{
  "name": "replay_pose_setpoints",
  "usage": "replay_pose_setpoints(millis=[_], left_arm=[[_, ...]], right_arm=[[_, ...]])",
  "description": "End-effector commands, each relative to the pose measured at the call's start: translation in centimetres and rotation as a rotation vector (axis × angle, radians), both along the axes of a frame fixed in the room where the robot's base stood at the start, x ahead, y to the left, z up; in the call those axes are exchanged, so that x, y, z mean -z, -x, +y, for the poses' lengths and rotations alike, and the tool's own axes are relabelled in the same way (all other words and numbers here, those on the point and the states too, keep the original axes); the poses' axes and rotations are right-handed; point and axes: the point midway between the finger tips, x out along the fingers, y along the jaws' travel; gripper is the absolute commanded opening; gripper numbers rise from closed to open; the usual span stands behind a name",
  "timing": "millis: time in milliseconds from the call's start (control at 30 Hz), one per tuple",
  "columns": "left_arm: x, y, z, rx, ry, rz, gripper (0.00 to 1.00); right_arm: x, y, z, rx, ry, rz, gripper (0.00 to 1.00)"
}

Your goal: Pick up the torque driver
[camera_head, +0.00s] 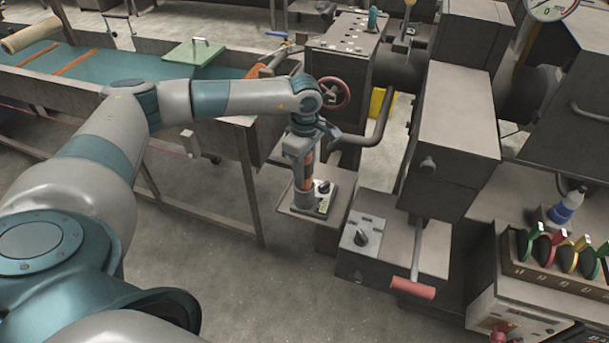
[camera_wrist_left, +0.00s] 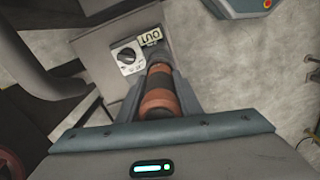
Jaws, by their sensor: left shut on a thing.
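The torque driver (camera_wrist_left: 160,92) has an orange and black handle. In the left wrist view it lies between the two fingers of my left gripper (camera_wrist_left: 161,88), which is shut on it. In the head view the left gripper (camera_head: 305,190) points down over a small grey ledge with a dial, and a strip of the orange handle (camera_head: 309,172) shows beside the fingers. The driver's lower end is hidden, so I cannot tell whether it touches the ledge. My right gripper is not in view.
The ledge (camera_head: 339,222) carries a black dial (camera_head: 323,187) and an "OUT" label (camera_wrist_left: 151,37). A grey machine with a red handwheel (camera_head: 335,93) stands behind it. A red-handled lever (camera_head: 413,288) is to the right. A teal-topped table (camera_head: 135,75) is at the left.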

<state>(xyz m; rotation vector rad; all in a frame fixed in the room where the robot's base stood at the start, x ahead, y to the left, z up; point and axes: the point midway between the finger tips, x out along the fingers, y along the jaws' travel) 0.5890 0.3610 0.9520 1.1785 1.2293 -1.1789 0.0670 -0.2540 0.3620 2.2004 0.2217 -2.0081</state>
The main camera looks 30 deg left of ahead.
Motion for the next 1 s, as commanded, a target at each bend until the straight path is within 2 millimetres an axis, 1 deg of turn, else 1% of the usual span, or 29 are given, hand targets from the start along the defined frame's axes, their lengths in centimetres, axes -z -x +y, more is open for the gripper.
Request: replay_pose_setpoints(millis=[33, 167, 300, 500, 600, 733, 1000], left_arm=[[-0.5, -0.1, 0.0, 0.001, 0.002, -0.006, 0.05], [-2.2, -0.2, 0.0, 0.001, 0.002, -0.006, 0.05], [-4.5, -0.2, -0.1, 0.002, 0.002, -0.007, 0.05], [-7.4, -0.1, -0.1, 0.001, 0.002, -0.004, 0.05], [-8.3, -0.1, 0.0, 0.001, 0.001, -0.004, 0.05], [-8.9, 0.0, 0.0, 0.001, 0.002, -0.003, 0.05], [-8.9, 0.0, 0.0, 0.001, 0.001, -0.002, 0.05]], right_arm=[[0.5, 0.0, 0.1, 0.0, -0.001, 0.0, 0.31], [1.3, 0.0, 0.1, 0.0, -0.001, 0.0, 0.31], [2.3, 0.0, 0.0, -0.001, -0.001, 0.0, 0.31], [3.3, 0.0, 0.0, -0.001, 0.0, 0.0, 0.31], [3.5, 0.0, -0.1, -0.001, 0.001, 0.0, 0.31], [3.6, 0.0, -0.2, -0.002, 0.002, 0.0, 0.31], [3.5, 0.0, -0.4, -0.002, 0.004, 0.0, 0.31]])
